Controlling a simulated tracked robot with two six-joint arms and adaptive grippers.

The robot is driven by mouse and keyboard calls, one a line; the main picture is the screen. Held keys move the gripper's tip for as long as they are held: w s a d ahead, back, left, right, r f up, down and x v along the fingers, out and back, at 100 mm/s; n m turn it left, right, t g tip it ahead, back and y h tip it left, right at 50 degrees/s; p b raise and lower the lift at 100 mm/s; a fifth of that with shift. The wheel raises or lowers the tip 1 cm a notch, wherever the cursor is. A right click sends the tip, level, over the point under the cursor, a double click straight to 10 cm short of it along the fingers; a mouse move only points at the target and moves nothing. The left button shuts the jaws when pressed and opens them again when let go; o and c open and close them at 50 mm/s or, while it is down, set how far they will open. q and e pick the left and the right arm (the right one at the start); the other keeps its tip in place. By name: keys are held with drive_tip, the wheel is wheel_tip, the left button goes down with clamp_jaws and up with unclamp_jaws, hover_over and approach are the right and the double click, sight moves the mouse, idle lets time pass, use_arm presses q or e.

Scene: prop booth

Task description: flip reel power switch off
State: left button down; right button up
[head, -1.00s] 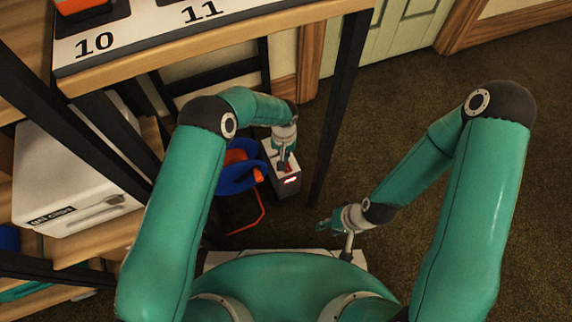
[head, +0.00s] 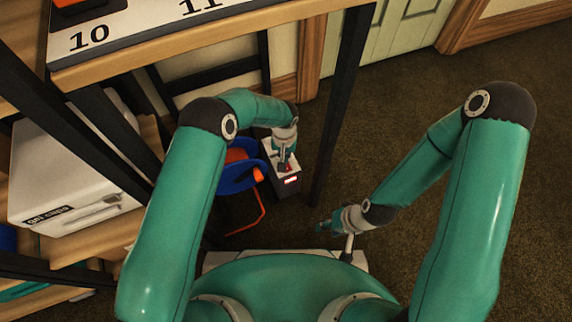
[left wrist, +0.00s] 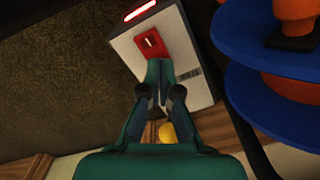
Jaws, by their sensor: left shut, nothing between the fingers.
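The reel's power box (head: 284,184) is a pale box standing on the floor, with a lit red bar (head: 291,180) on its front. Its red switch (left wrist: 151,44) shows in the left wrist view, below the lit bar. My left gripper (left wrist: 160,64) is shut and empty, with its tips at the lower edge of the switch; I cannot tell if they touch it. In the head view the left gripper (head: 284,162) is over the box top. The blue reel (head: 240,177) with orange cord is left of the box. My right gripper (head: 323,226) is low and away from the box; its fingers are too small to read.
A shelf with a white case (head: 70,175) is at the left. The brown carpet (head: 420,130) on the right is clear.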

use_arm(q)
drive_tip(key=shift+f+b, duration=0.45)
drive_tip(key=shift+f, duration=0.1)
drive_tip(key=shift+r, duration=0.1)
drive_tip(key=shift+r+p, duration=1.75)
drive_tip(key=shift+r, duration=1.7)
